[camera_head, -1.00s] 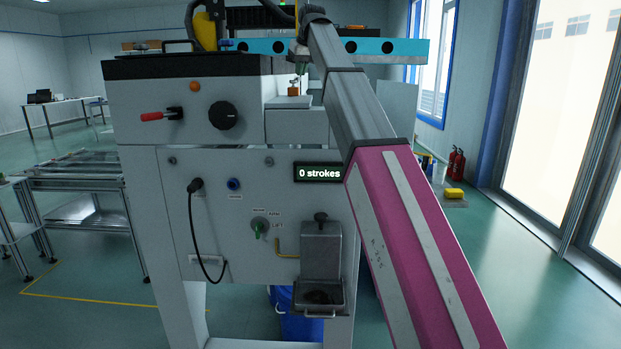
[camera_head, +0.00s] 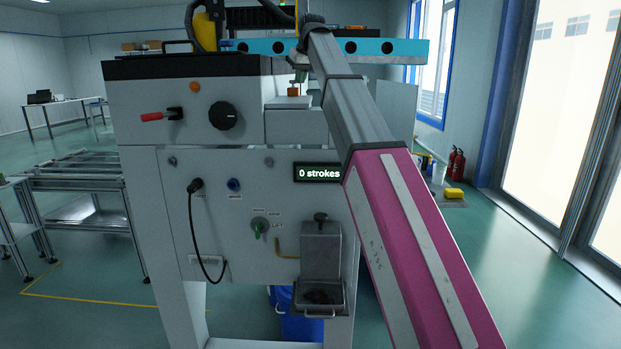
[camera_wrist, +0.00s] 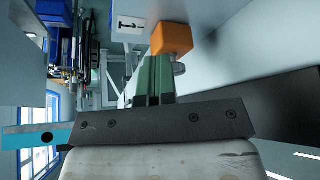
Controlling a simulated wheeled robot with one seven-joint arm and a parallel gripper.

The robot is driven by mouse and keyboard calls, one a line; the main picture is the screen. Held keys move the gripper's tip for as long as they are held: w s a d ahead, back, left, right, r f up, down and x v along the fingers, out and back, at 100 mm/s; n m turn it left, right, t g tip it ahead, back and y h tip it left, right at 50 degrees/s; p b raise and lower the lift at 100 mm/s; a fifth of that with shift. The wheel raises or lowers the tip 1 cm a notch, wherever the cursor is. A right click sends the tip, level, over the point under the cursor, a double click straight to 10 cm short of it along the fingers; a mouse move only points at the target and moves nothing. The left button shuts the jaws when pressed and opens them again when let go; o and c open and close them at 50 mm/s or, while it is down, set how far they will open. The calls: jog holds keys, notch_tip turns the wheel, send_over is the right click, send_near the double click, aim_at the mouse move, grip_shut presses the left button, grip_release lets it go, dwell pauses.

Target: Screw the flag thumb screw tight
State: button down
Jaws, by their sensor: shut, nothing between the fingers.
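An orange block (camera_wrist: 171,39), which looks like the flag of the thumb screw, shows in the wrist view with a grey metal piece (camera_wrist: 180,68) below it at the right. In the head view it is a small orange spot (camera_head: 293,91) on top of the machine. My gripper's green fingers (camera_wrist: 152,66) are together and empty, right by the orange block's lower edge. I cannot tell whether they touch it. In the head view my gripper (camera_head: 298,76) is small and partly hidden by my arm. The screw's threaded part is not clear.
The panel holds a red-handled lever (camera_head: 153,116), a black knob (camera_head: 222,115), a looping black cable (camera_head: 197,235) and a metal box with tray (camera_head: 320,270). A display (camera_head: 318,173) reads "0 strokes". A plate marked "1" (camera_wrist: 124,24) lies near the orange block.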

jog(key=shift+s+a+f, duration=0.35)
jog(key=shift+s+a, duration=0.25)
jog(key=shift+a, duration=0.05)
jog(key=shift+s+a, duration=0.1)
jog(key=shift+a, duration=0.3)
jog(key=shift+a+r, duration=0.1)
jog(key=shift+a, duration=0.05)
dwell(0.4)
jog(key=shift+s, duration=0.25)
jog(key=shift+r, duration=0.35)
jog(key=r, duration=0.5)
jog(key=shift+d+r, duration=0.2)
jog(key=shift+r, duration=0.1)
jog(key=shift+d, duration=0.15)
